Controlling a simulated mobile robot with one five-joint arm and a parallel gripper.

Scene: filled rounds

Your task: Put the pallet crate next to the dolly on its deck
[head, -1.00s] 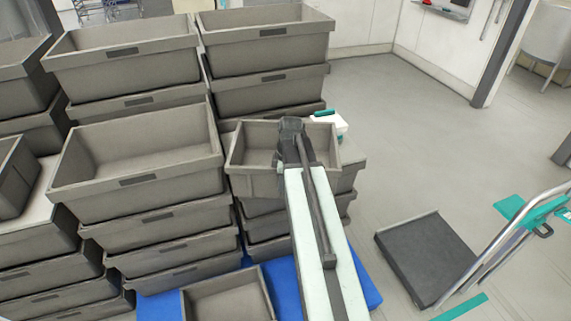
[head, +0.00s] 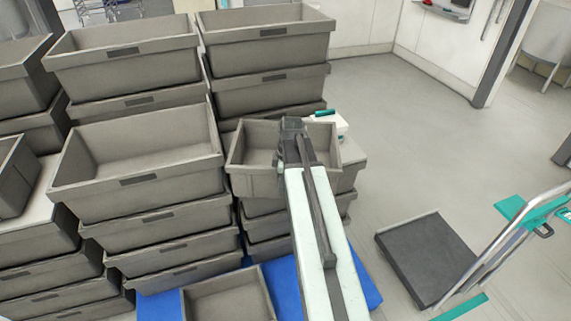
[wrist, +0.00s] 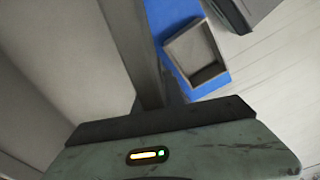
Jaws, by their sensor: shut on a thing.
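A grey crate (head: 252,160) is in my gripper (head: 291,130) in the head view, at the top of the right-hand front stack. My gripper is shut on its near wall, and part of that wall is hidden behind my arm. I cannot tell whether the crate touches the stack below. In the wrist view its grey wall (wrist: 125,50) fills the left and middle. The dolly stands apart on the floor at the lower right, with a bare dark deck (head: 425,255) and a metal handle (head: 510,235).
A blue pallet (head: 367,285) lies under the stacks. A low open crate (head: 228,300) is at its front and shows in the wrist view (wrist: 174,48). Tall grey stacks (head: 140,175) crowd the left. A white box with a teal top (head: 325,113) sits behind. Floor around the dolly is mostly clear.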

